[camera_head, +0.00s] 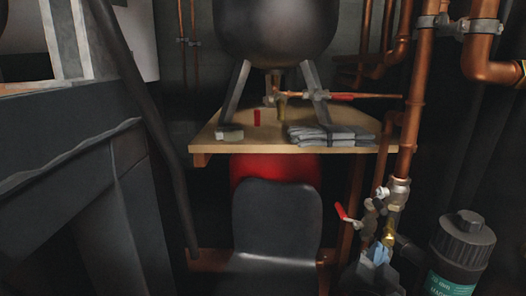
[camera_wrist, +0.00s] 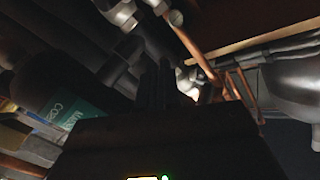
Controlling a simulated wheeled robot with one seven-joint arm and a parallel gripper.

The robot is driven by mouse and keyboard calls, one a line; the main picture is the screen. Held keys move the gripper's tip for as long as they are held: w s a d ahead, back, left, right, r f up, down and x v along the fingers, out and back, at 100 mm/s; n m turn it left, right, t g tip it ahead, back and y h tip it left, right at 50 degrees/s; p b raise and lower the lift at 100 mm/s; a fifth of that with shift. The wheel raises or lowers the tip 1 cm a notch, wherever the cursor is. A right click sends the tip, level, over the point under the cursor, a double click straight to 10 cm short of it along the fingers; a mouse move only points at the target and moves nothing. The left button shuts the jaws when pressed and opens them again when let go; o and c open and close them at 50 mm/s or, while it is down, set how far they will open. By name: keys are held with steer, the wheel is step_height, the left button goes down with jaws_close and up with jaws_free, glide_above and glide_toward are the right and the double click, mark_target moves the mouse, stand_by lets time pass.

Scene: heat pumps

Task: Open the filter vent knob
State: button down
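The filter is a black canister (camera_head: 463,250) with a green label, at the lower right of the head view. A ribbed cap with a small round knob (camera_head: 469,217) sits on its top. In the wrist view the canister's green label (camera_wrist: 75,117) shows at the left, tilted; I cannot make out the top knob there. My gripper (camera_wrist: 156,82) is a dark shape in the middle of the wrist view, to the right of the canister and apart from it. Its fingers are too dark to show whether they are open. I cannot clearly identify it in the head view.
Copper pipes (camera_head: 415,110) and a valve with a red lever (camera_head: 346,214) stand left of the canister. A wooden shelf (camera_head: 210,145) holds a dark tank (camera_head: 276,28) and folded grey cloths (camera_head: 325,134). A dark elbow pipe (camera_wrist: 118,68) runs close to my gripper.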

steer(key=shift+s+d+b, duration=0.2)
steer(key=shift+d+b, duration=0.25)
steer(key=shift+b, duration=0.8)
steer(key=shift+d+r, duration=0.1)
stand_by(0.3)
steer(key=shift+b, duration=0.55)
steer(key=shift+f+b, duration=0.5)
steer(key=b+v, duration=0.2)
steer(key=v, duration=0.4)
